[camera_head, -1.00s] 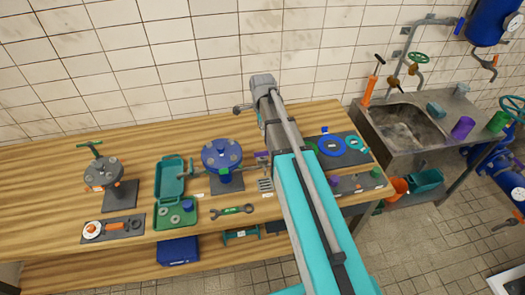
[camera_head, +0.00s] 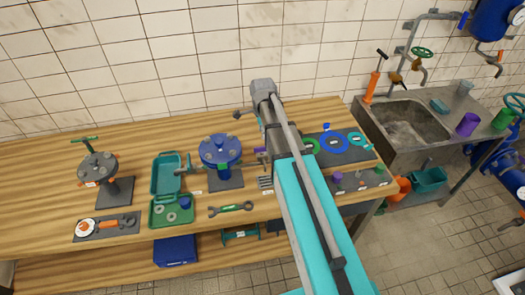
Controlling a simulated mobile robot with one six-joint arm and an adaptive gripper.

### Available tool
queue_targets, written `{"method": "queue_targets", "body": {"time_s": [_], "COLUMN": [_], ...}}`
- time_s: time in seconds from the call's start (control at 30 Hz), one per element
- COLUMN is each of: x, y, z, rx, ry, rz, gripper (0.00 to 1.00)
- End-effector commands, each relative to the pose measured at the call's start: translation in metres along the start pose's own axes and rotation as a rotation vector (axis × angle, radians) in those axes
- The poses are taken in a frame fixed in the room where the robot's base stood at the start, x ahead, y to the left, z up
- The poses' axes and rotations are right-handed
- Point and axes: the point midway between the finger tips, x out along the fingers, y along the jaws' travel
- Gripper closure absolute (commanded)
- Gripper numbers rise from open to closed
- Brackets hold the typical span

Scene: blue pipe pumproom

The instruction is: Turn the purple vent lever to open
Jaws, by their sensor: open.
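A small purple piece (camera_head: 261,150), perhaps the vent lever, shows just right of the blue flanged vessel (camera_head: 220,150) on the wooden bench. It is tiny and partly covered by my arm, so its angle cannot be made out. My arm reaches up across the middle of the picture, over the bench. Its grey far end is near the wall side, above and right of the blue vessel. My gripper cannot be made out; the arm links seem to hide it. I cannot tell whether anything touches the purple piece.
A grey flanged stand (camera_head: 98,168) is at the left. A green open case (camera_head: 170,211) and a wrench (camera_head: 231,209) lie left of my arm. A dark mat (camera_head: 318,160) with rings is at the right, before the sink (camera_head: 409,122). The bench's back left is clear.

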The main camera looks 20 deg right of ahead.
Motion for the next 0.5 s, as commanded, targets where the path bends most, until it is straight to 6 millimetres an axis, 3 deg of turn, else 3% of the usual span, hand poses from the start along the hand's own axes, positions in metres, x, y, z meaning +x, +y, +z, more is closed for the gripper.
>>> {"method": "queue_targets", "body": {"time_s": [0.5], "x": [0.044], "y": [0.000], "z": [0.000], "rx": [0.000], "ry": [0.000], "rz": [0.000], "gripper": [0.49]}}
